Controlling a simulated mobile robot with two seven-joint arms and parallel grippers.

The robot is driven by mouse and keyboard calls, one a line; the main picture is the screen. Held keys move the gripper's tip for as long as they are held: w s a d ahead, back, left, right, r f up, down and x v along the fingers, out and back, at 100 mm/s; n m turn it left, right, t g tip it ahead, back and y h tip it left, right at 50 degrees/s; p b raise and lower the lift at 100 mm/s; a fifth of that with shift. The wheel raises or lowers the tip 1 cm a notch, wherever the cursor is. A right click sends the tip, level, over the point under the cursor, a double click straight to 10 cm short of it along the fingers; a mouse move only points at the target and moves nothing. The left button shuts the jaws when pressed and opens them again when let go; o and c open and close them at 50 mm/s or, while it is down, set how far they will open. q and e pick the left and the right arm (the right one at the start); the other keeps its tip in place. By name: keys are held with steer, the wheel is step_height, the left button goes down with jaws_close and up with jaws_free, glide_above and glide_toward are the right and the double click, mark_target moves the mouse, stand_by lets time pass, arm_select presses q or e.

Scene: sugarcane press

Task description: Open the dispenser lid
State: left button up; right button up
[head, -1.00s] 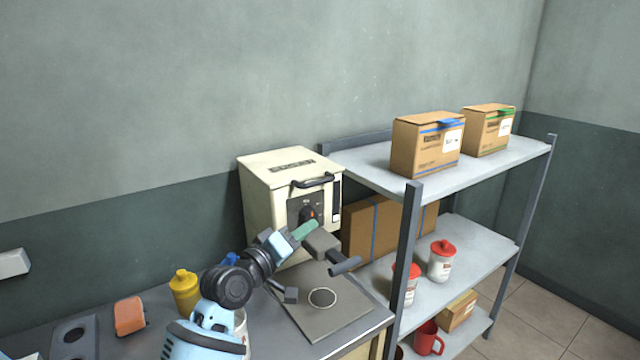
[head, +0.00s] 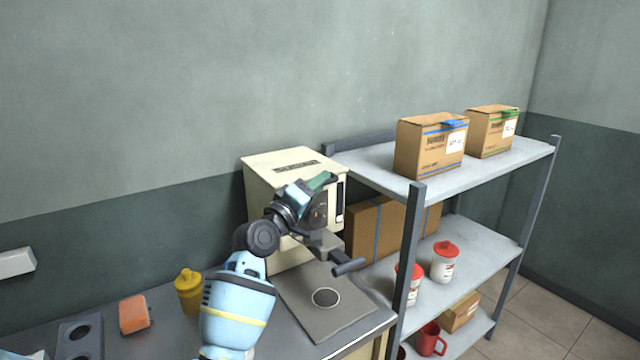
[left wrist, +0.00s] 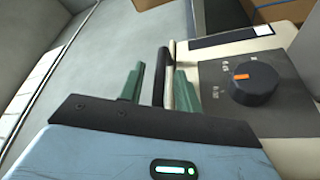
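The dispenser (head: 275,180) is a cream box machine standing against the wall at the back of the counter, with a dark front panel and a knob. Its knob (left wrist: 255,82) with an orange mark shows at the right of the left wrist view. The dark lid handle (left wrist: 160,75) stands between the green fingers of my left gripper (left wrist: 158,84), which are apart on either side of it. The lid looks closed. My right gripper is not in view.
A grey spout with a handle (head: 347,267) juts from the dispenser's front above a plate (head: 325,318) with a ring. A metal shelf (head: 375,172) with boxes and red-lidded jars stands close at the right. A yellow bottle (head: 188,290) and orange block (head: 134,314) are at the left.

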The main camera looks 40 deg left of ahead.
arm_select(q)
steer(key=shift+w+r, duration=0.1)
steer(key=shift+w, duration=0.5)
jaws_close()
